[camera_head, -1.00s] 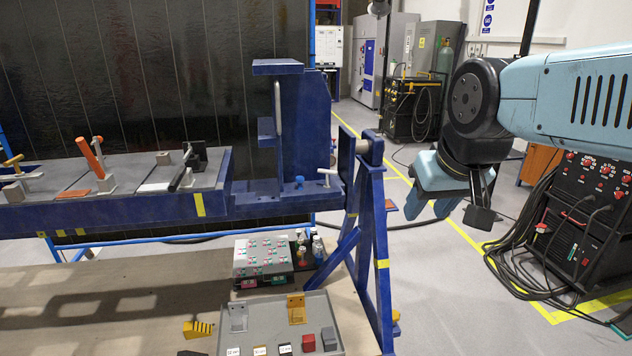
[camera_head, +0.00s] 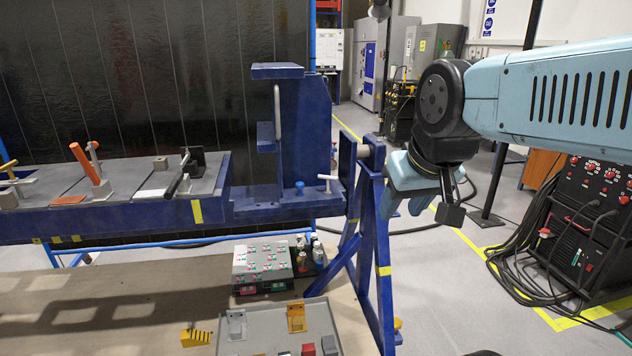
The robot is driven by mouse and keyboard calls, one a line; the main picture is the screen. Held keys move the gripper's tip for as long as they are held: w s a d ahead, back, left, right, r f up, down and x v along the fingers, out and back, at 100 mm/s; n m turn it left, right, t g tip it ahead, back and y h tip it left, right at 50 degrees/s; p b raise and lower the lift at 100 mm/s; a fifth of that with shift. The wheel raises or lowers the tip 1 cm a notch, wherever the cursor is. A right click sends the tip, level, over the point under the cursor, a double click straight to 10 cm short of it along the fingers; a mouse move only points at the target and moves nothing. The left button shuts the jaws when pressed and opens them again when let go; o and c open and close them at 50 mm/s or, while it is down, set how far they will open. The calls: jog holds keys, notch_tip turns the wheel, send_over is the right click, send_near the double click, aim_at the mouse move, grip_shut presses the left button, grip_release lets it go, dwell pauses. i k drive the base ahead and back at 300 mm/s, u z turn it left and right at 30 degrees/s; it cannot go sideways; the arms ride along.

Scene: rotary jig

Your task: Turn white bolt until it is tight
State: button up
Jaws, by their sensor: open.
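The white bolt (camera_head: 327,183) is a small pale T-shaped piece at the right end of the blue rotary jig (camera_head: 270,205), just left of the stand's pivot. My gripper (camera_head: 421,208) hangs to the right of the blue A-frame stand (camera_head: 372,245), at about the bolt's height in the picture. Its jaws are open, with a dark pad showing on the right-hand finger, and I see nothing between them. The gripper is apart from the bolt in the picture, with the stand's upright between them. How far apart they are in depth, I cannot tell.
A blue knob (camera_head: 299,187) sits left of the bolt. Clamps with an orange handle (camera_head: 86,163) and a black handle (camera_head: 178,184) stand on the jig's flat bed. A grey parts tray (camera_head: 262,323) and a button box (camera_head: 262,264) lie below.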

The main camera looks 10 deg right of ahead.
aim_at(328, 178)
jog(key=i, duration=0.85)
